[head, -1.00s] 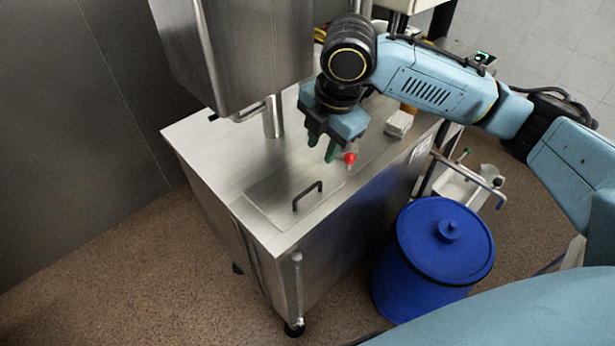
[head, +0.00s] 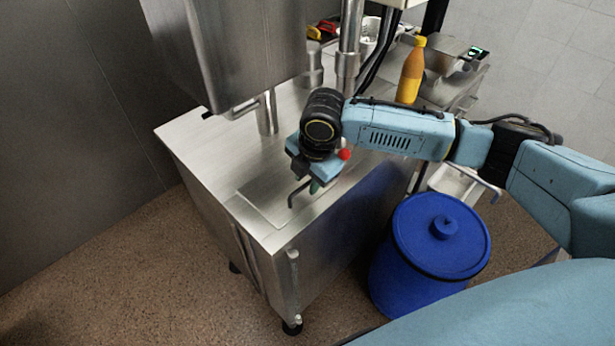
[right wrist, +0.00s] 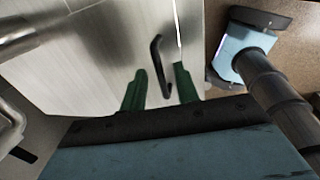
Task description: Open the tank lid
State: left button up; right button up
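The tank lid (head: 258,205) is a flat metal panel lying level in the top of the steel tank (head: 185,140). Its dark bar handle (head: 291,196) stands up near the front right edge. My right gripper (head: 314,187) is low over the lid, close to the handle. In the right wrist view the green fingers of my right gripper (right wrist: 160,88) are apart, with the handle (right wrist: 156,58) running between them. I cannot tell whether either finger touches the handle. My left gripper is not in view.
A red ball knob (head: 345,154) sits beside my right gripper. A blue lidded barrel (head: 415,260) stands right of the tank. A steel vessel (head: 230,50) hangs over the tank's back left. An orange bottle (head: 411,75) stands at the back. The floor at front left is clear.

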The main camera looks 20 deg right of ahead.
aim_at(293, 185)
jog(key=shift+c, duration=0.3)
grip_shut()
jog(key=shift+r, duration=0.1)
jog(key=w+a+r+g+h+p, duration=0.1)
jog(key=w+a+r+g+p, duration=0.1)
jog(key=w+r+p, duration=0.3)
jog(key=shift+w+r+g+p, duration=0.25)
jog(key=shift+r+g+p, duration=0.5)
jog(key=shift+p, duration=0.65)
jog(key=shift+a+h, duration=0.1)
jog(key=shift+h, duration=0.2)
jog(key=shift+f, duration=0.1)
